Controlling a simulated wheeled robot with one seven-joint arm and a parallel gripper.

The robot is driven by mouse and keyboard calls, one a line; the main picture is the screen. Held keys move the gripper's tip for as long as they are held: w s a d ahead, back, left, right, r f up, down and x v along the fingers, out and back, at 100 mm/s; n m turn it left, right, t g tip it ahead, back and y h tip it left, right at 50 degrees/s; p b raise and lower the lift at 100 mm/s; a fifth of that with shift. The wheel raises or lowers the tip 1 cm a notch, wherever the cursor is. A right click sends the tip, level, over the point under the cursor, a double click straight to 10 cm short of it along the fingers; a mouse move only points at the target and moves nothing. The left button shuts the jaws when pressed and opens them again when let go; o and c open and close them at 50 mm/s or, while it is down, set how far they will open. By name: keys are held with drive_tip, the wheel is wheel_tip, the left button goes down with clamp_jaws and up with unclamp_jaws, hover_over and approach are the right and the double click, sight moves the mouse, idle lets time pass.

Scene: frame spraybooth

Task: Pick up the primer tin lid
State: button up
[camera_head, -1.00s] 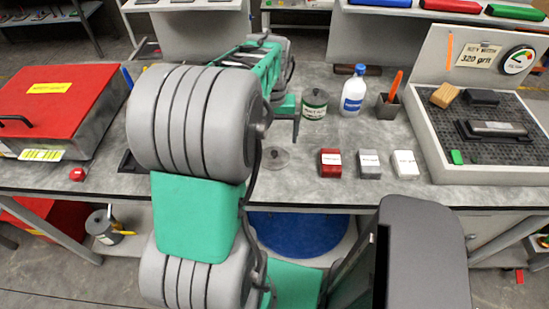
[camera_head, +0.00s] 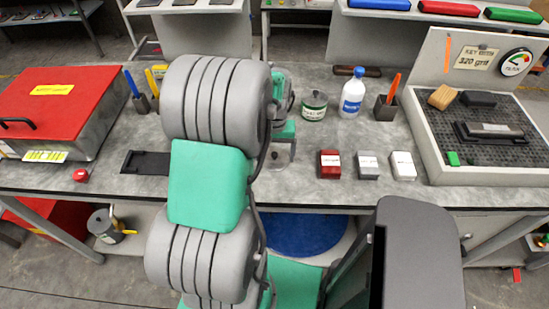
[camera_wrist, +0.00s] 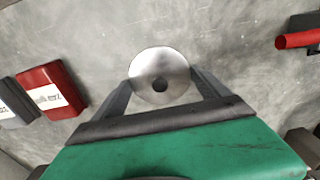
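The primer tin lid is a flat round silver disc with a small dark knob. In the wrist view the lid (camera_wrist: 160,68) lies on the grey bench between the two fingers of my gripper (camera_wrist: 162,92). The fingers are spread, one on each side of the lid's near part; whether they touch its rim I cannot tell. In the head view my gripper (camera_head: 282,153) is over the lid's spot, and my arm and fingers largely hide the lid. A labelled tin (camera_head: 314,106) stands behind and to the right of the gripper.
Red (camera_head: 330,164), grey (camera_head: 368,166) and white (camera_head: 403,166) blocks lie right of the gripper. A white bottle (camera_head: 353,92) and a pen cup (camera_head: 386,108) stand behind. A black tray (camera_head: 146,163) and a red knob (camera_head: 81,175) are left.

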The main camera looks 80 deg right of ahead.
drive_tip(key=c, duration=0.7)
drive_tip(key=shift+c, duration=0.2)
